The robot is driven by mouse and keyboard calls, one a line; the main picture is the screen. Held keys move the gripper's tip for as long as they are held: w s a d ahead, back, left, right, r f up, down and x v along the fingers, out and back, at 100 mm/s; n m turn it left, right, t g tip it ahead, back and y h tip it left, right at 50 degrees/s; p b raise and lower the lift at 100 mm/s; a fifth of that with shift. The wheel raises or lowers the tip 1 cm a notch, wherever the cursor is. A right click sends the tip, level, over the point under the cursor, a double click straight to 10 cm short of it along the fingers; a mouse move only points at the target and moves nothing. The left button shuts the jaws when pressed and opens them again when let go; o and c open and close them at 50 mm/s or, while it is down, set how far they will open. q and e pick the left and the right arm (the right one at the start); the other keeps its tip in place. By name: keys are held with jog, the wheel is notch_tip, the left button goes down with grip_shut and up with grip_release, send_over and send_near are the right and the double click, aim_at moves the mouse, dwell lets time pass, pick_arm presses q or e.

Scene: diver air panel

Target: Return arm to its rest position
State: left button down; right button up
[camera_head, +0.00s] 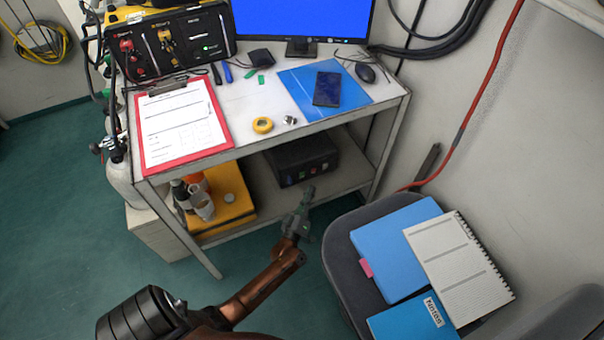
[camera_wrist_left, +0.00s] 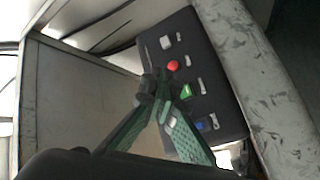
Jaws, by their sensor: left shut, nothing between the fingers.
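My left gripper (camera_head: 304,198) reaches in from the lower left in the head view, in front of the table's lower shelf. Its fingers (camera_wrist_left: 160,88) meet at the tips in the wrist view, shut with nothing between them. Beyond it, on the lower shelf, is a black box (camera_head: 302,160) with small coloured buttons. The box face (camera_wrist_left: 184,75) also shows in the wrist view, with a red and a green button. I cannot tell whether the fingertips touch it. My right gripper is not in view.
The table (camera_head: 225,154) carries a red clipboard (camera_head: 182,122), a diver air panel case (camera_head: 170,45), a phone (camera_head: 327,89), yellow tape (camera_head: 262,125) and a monitor (camera_head: 303,20). A chair (camera_head: 345,262) with folders and a notebook stands at right. Green floor (camera_head: 60,220) is clear at left.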

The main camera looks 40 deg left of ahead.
pick_arm(q)
jog(key=shift+s+d, duration=0.15)
jog(key=shift+d, duration=0.2)
dwell(0.3)
